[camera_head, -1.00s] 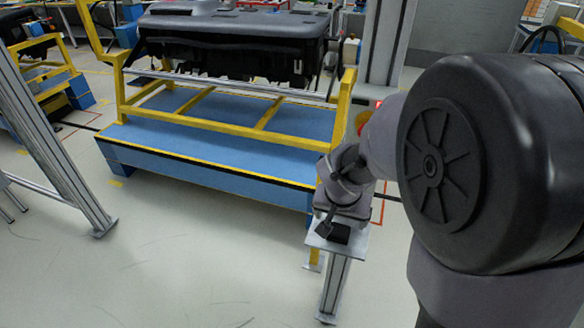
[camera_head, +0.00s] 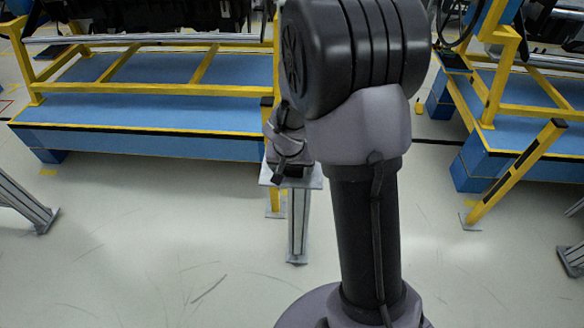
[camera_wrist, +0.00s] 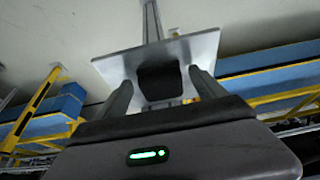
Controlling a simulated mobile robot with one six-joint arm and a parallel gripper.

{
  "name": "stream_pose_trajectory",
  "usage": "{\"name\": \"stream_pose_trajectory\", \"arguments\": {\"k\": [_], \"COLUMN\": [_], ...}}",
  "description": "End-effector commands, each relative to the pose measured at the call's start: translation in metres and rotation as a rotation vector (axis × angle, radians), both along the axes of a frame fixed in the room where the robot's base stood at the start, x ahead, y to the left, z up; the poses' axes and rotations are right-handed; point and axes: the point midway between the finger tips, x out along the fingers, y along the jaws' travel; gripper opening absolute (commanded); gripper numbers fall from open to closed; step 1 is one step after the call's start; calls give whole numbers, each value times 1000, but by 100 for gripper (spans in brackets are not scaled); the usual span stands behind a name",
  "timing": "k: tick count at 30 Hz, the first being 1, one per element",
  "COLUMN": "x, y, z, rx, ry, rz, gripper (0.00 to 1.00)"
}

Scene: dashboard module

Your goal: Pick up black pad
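The black pad (camera_wrist: 160,82) lies on the grey top plate of a small stand (camera_wrist: 113,66) in the wrist view. My gripper (camera_wrist: 160,80) is open, with one finger on each side of the pad in the picture and a gap to it on both sides. I cannot tell how far the fingertips are above the plate. In the head view, my gripper (camera_head: 287,166) is over the stand (camera_head: 311,183). The pad is largely hidden there behind my gripper and arm.
A blue platform (camera_head: 150,112) with yellow frames (camera_head: 150,88) stands behind the stand, carrying a dark dashboard module (camera_head: 215,15). Another blue platform with a yellow post (camera_head: 520,175) is at the right. Grey floor (camera_head: 150,240) is clear at front left.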

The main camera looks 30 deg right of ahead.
Motion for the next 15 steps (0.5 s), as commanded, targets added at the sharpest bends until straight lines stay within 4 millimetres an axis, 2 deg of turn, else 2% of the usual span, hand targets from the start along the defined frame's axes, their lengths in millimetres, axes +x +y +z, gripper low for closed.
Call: {"name": "stream_pose_trajectory", "arguments": {"k": [1, 9, 15], "x": [0, 0, 0], "y": [0, 0, 0], "z": [0, 0, 1], "rx": [0, 0, 0], "ry": [0, 0, 0], "rz": [0, 1, 1], "gripper": [68, 15, 14]}}
